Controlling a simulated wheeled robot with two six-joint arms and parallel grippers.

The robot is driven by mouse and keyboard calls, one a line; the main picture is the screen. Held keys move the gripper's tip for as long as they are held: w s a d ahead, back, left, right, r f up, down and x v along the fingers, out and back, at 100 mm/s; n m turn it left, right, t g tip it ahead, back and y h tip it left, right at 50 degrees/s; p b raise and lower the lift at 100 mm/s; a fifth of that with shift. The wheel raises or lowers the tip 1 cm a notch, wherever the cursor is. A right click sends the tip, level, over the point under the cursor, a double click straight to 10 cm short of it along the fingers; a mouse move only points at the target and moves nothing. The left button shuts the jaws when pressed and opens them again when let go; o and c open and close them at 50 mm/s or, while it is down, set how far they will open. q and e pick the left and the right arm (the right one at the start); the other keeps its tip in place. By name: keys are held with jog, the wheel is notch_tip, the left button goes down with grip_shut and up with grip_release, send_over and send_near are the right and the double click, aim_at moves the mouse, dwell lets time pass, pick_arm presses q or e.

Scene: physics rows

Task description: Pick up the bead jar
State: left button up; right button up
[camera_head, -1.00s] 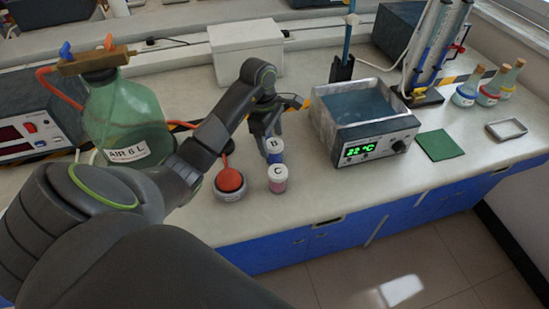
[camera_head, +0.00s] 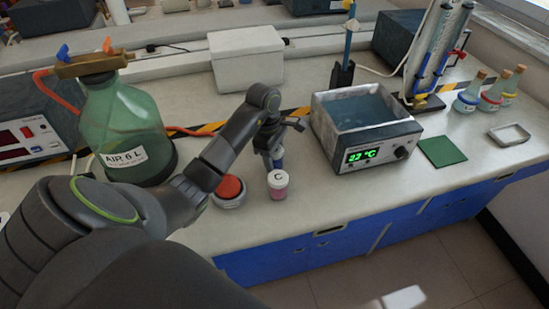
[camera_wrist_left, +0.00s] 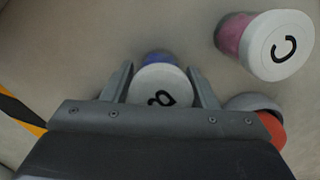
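Two small jars stand side by side on the bench. The jar marked B has a blue body and a white lid; in the head view only a blue sliver (camera_head: 278,163) shows behind my gripper. In the left wrist view its lid (camera_wrist_left: 162,88) lies between my fingers. The jar marked C (camera_head: 278,185) has pink contents and a white lid; it also shows in the left wrist view (camera_wrist_left: 268,45), upper right. No label reads "bead". My left gripper (camera_head: 271,158) is down around jar B, its fingers (camera_wrist_left: 160,72) on either side, seemingly open. My right gripper is out of view.
A red bulb on a round base (camera_head: 229,189) sits close left of the jars. A green bottle (camera_head: 125,125) stands farther left. A water bath (camera_head: 366,130) stands to the right, a white box (camera_head: 246,58) behind. The bench front edge is near jar C.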

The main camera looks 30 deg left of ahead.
pick_arm(q)
jog(key=c, duration=0.6)
jog(key=shift+r, duration=0.1)
jog(key=shift+c, duration=0.2)
